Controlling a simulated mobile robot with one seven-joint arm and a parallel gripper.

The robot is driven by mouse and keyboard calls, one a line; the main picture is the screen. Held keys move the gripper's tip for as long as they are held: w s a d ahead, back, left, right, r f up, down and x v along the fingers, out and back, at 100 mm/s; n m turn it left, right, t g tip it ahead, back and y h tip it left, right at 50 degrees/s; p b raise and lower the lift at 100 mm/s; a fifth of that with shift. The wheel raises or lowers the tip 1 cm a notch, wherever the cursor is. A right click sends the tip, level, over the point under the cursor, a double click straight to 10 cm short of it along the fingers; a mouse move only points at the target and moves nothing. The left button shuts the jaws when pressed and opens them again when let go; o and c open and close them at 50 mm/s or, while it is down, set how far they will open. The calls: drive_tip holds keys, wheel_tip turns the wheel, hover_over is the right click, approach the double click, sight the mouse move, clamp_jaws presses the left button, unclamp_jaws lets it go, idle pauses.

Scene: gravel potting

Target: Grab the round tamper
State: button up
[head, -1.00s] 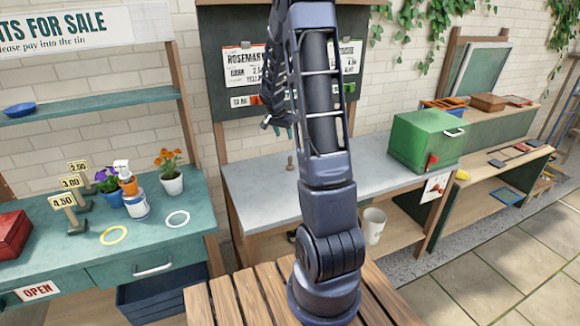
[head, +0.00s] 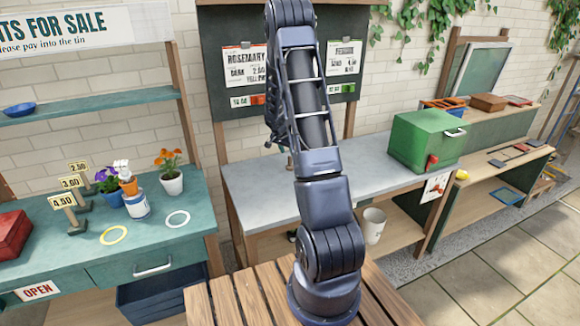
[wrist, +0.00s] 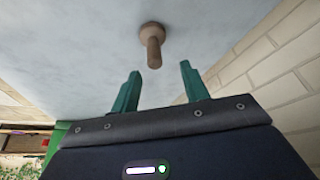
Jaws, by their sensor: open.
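The round tamper (wrist: 153,42) is brown, with a round disc end and a short thick handle. In the wrist view it stands on the grey worktop, its handle towards my gripper. My gripper (wrist: 160,69) is open and empty, with its two green fingers apart. The handle's end lies ahead of the gap between the fingertips, and neither finger appears to touch it. In the head view my arm largely hides the gripper and the tamper at the grey worktop (head: 250,194).
A green box (head: 428,139) stands on the right of the worktop. A dark board with plant cards (head: 247,68) and a brick wall rise behind it. A white bucket (head: 373,226) sits on the shelf below. The left of the worktop is clear.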

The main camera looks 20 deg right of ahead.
sight(290, 163)
drive_tip(key=shift+s+x, duration=0.2)
drive_tip(key=shift+x, duration=1.1)
drive_tip(key=shift+s+x, duration=0.2)
drive_tip(key=shift+x, duration=1.05)
drive_tip(key=shift+f, duration=0.1)
drive_tip(key=shift+c, duration=0.3)
clamp_jaws()
